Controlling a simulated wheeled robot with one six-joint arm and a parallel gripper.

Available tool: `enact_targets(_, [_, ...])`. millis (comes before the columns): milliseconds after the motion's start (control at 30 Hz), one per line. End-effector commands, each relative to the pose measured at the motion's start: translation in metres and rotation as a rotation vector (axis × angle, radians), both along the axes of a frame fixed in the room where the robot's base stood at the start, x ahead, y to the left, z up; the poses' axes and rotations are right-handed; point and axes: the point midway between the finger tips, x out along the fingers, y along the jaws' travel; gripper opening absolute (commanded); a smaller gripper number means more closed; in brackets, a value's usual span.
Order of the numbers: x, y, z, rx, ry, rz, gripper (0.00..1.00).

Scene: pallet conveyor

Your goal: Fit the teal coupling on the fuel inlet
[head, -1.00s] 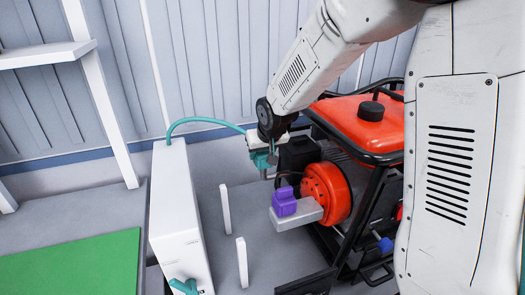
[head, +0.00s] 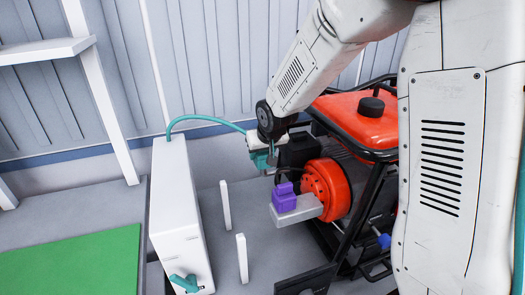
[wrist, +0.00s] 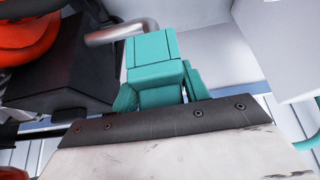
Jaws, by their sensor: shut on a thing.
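The teal coupling (wrist: 155,70) is held in my gripper (head: 263,160), with the jaws shut on it. In the head view, the coupling (head: 262,159) is at the end of a teal hose (head: 205,119), left of the red generator's black block. In the wrist view, a bent grey metal pipe (wrist: 120,32) passes just beyond the coupling's top. It may be the fuel inlet; I cannot tell whether the two touch. My arm hides part of this area in the head view.
The red generator (head: 350,120) in a black frame stands at right. A purple block (head: 285,197) sits on a grey bar (head: 297,210) below my gripper. A white cabinet (head: 175,215) and thin white posts (head: 242,260) stand left. A green surface (head: 75,265) is lower left.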

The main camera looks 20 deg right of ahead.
Motion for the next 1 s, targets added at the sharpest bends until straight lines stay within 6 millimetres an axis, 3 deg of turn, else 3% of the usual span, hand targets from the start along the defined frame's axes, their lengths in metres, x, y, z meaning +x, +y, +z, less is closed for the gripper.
enact_targets(300, [0.0001, 0.0001, -0.0016, 0.000, 0.000, 0.000, 0.15])
enact_targets(333, [0.0002, 0.0001, -0.0015, 0.000, -0.001, 0.000, 0.51])
enact_targets(400, [0.0002, 0.0001, -0.0015, 0.000, -0.001, 0.000, 0.70])
enact_targets(600, [0.0002, 0.0001, -0.0015, 0.000, 0.000, -0.001, 0.71])
enact_targets(700, [0.0000, 0.0000, -0.0017, 0.000, 0.000, -0.001, 0.96])
enact_targets(1000, [0.0002, 0.0000, -0.0007, 0.000, -0.001, -0.001, 0.96])
